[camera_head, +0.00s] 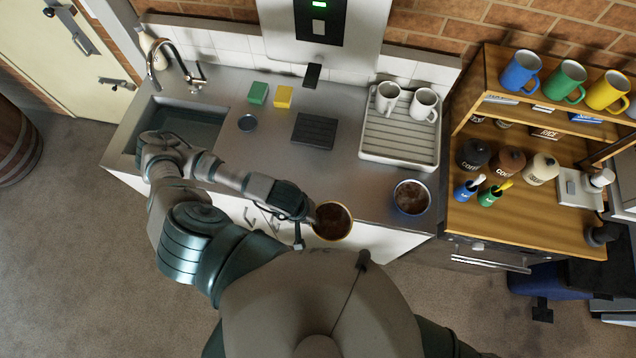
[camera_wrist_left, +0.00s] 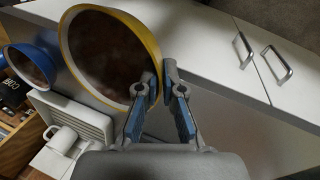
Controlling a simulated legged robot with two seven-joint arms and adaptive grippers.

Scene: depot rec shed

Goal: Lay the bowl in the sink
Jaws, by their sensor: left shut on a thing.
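A yellow-rimmed bowl (camera_head: 332,222) with a brown inside is at the counter's front edge in the head view. It also shows large in the left wrist view (camera_wrist_left: 108,55). My left gripper (camera_head: 303,217) is shut on the bowl's rim at its left side, and the fingers (camera_wrist_left: 160,100) straddle that rim in the wrist view. The sink (camera_head: 195,119) is a steel basin at the counter's left end, under a curved tap (camera_head: 172,66). My left arm hides part of its front. My right gripper is not in view.
A blue-rimmed bowl (camera_head: 411,197) stands on the counter to the right. A rack (camera_head: 399,152) with two white mugs is behind it.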

